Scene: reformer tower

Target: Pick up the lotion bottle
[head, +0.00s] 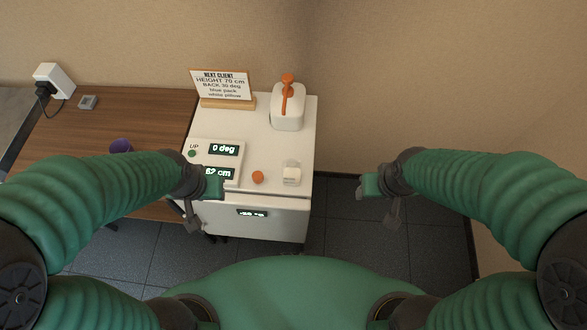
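The lotion bottle is a white bottle (287,118) with an orange pump top. It stands upright at the back right of the white cabinet top. My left gripper (204,198) is over the front left edge of the cabinet, partly in front of the display panel, and is apart from the bottle. My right gripper (382,198) is to the right of the cabinet over the dark floor, also apart from the bottle. I see nothing held in either gripper, but their finger gaps are too small to tell.
On the white cabinet (250,125) are a sign (220,86) on a wooden stand, a display panel (207,160), an orange knob (258,177) and a small white switch (291,174). A brown table (80,130) with a purple item (121,146) adjoins on the left.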

